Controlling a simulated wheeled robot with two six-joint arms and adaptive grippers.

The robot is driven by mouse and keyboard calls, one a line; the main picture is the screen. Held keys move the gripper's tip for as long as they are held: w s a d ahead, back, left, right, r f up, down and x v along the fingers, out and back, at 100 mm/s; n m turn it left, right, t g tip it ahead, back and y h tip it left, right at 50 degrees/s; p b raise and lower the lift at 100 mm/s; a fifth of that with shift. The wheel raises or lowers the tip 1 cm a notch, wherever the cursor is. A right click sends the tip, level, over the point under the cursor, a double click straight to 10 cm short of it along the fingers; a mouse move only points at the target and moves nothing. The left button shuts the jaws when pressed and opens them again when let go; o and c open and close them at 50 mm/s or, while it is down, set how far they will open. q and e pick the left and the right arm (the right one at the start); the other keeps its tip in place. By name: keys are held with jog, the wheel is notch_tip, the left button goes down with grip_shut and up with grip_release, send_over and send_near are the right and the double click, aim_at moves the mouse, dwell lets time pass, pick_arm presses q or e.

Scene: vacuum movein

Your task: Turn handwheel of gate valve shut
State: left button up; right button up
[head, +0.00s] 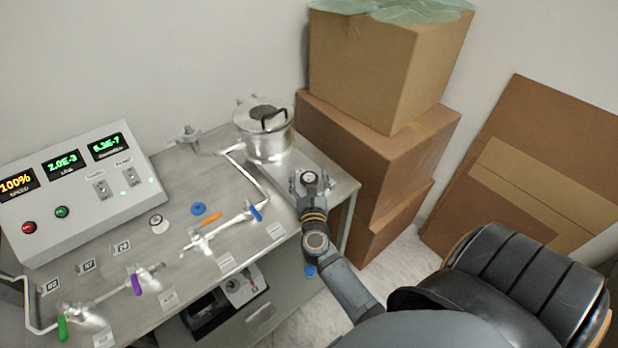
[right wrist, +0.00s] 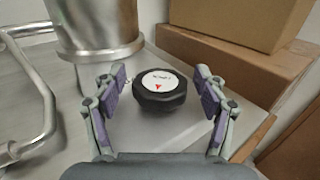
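The gate valve's handwheel (right wrist: 165,103) is a black knob with a white cap and a red mark. It stands on the grey bench beside the steel vessel. In the head view the handwheel (head: 310,177) shows at the bench's right end. My right gripper (right wrist: 161,75) is open, with one purple-padded finger on each side of the handwheel. Gaps show between both pads and the wheel. In the head view my right gripper (head: 309,184) is over the same spot and partly hides the valve. My left gripper is not in view.
The steel vessel (head: 268,143) with a black handle stands left of the valve. Stacked cardboard boxes (head: 380,150) rise close behind and to the right. Pipes with coloured levers, such as a blue lever (head: 256,212), and a control panel (head: 85,190) fill the bench's left.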

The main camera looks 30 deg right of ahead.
aim_at(309, 177)
notch_tip(309, 177, up, 10)
dwell(0.6)
